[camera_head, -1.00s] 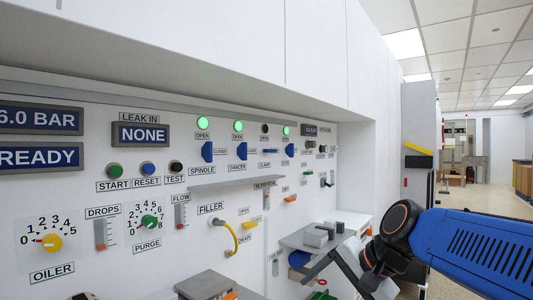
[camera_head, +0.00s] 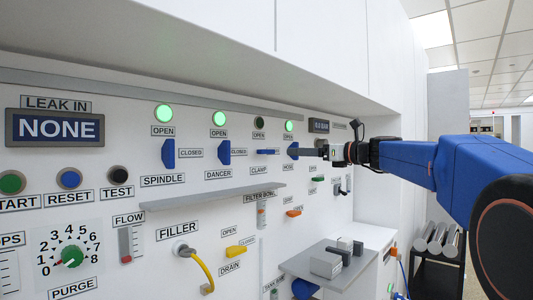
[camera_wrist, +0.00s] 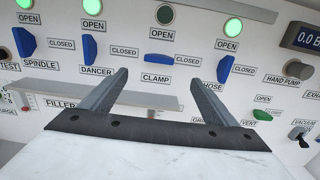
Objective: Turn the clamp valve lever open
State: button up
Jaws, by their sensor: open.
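In the head view my gripper (camera_head: 303,152) reaches in from the right, in front of the hose lever (camera_head: 292,150). The gap to the panel is hard to judge.
The spindle (camera_wrist: 24,42), dancer (camera_wrist: 89,49) and hose (camera_wrist: 225,68) levers stand upright under green lamps. The dancer and hose levers flank the clamp lever. A grey ledge (camera_head: 205,198) sticks out below. A shelf with grey blocks (camera_head: 325,264) stands lower right.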

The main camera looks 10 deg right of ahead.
aim_at(269, 151)
jog(key=x, duration=1.7)
jog(key=shift+s+f, duration=0.1)
jog(key=shift+c, duration=0.3)
jog(key=c, duration=1)
